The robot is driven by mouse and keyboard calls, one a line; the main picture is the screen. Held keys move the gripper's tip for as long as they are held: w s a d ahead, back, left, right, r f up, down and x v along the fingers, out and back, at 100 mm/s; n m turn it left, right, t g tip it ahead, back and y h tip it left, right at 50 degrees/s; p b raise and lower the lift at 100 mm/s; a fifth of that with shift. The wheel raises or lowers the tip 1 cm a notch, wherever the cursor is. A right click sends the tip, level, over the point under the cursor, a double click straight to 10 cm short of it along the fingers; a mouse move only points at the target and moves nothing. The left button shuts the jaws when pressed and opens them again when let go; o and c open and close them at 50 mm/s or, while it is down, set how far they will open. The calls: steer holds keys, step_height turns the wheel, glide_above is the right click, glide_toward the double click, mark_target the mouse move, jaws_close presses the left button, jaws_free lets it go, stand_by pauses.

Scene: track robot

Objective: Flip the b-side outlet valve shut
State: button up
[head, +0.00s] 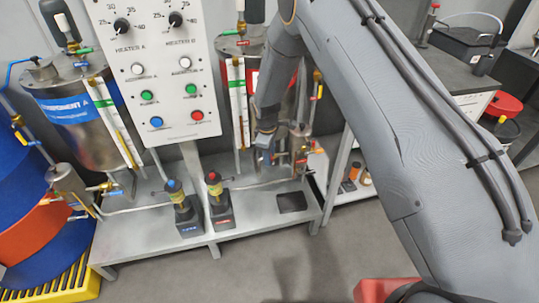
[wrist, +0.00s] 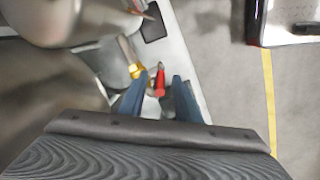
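The b-side tank (head: 257,47) stands behind my arm on the right of the panel and is partly hidden. In the wrist view a red valve handle (wrist: 160,78) shows ahead, between the lines of my two blue fingers. A brass fitting (wrist: 134,70) lies just left of it. My gripper (wrist: 160,86) is open, with a gap between the fingers and nothing gripped. In the head view my gripper (head: 263,152) points down by the lower fittings under the tank. Whether the fingers touch the handle cannot be told.
The control panel (head: 155,60) stands left of my arm. Two pumps, one blue-topped (head: 183,210) and one red-topped (head: 219,200), stand on the grey bench (head: 150,228). The a-side tank (head: 80,110) is at left.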

jaws_close()
steer(key=shift+d, duration=0.1)
steer(key=shift+w+d+f+g+y+b, duration=0.15)
steer(key=shift+d+g+y+b, duration=0.3)
steer(key=shift+y+b, duration=0.5)
steer(key=shift+d+y+b, duration=0.2)
steer(key=shift+y+b, duration=0.25)
steer(key=shift+b, duration=0.45)
steer(key=shift+r, duration=0.2)
jaws_free()
